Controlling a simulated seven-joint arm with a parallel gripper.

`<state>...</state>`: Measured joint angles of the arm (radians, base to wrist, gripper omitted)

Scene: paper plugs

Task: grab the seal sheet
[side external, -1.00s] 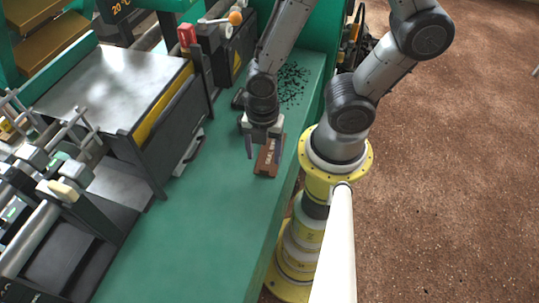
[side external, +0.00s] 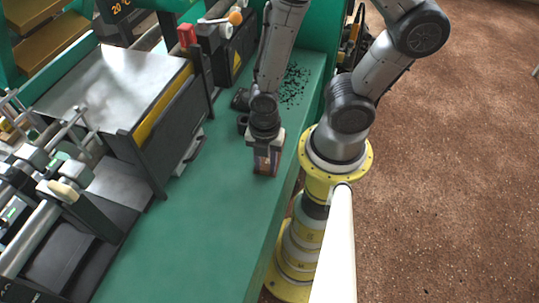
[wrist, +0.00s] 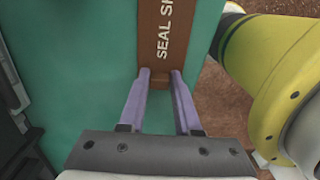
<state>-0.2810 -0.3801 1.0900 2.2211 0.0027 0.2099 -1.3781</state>
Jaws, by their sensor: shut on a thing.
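The seal sheet is a flat brown piece with white lettering, lying on the green bench top near its right edge. In the wrist view the seal sheet (wrist: 166,40) runs up from between the fingertips, with "SEAL SH" readable and its far end cut off by the frame. My gripper (wrist: 160,78) has its two purple fingers on either side of the near end of the sheet, shut on it. In the side view my gripper (side external: 265,160) points down over the seal sheet (side external: 265,173) and hides most of it.
The green bench top (side external: 190,230) is clear in front and to the left of the sheet. A grey-topped machine (side external: 115,85) stands on the left. Black scraps (side external: 294,85) lie scattered behind. A yellow ringed pedestal of mine stands right of the bench.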

